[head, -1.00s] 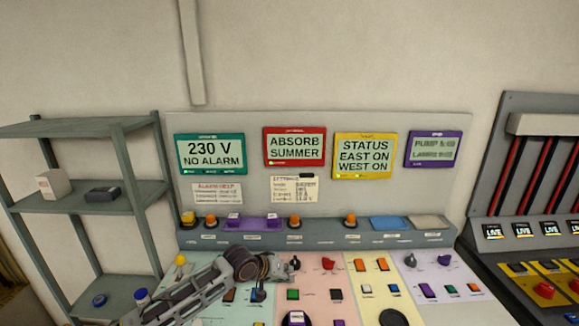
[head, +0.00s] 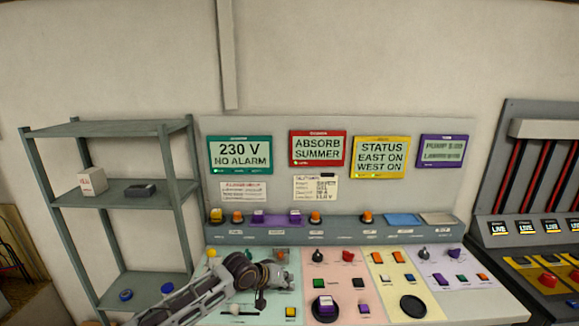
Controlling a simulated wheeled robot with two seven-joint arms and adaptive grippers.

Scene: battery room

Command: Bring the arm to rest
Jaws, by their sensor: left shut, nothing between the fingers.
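My left arm comes in from the lower left, and its left gripper (head: 288,277) is over the pale green section (head: 268,307) of the control desk. The gripper is shut and empty. Its tip is near the border with the pink section (head: 338,285), left of and below a black knob (head: 318,255). The arm and gripper hide part of the green section's controls. I cannot tell how high the gripper is above the desk. My right gripper is not in view.
Behind the desk stands a panel with several screens, including a green one (head: 240,153) and a yellow one (head: 380,156). A grey shelf (head: 130,189) stands at left. A dark console with a red button (head: 548,279) is at right. The air above the desk's right half is clear.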

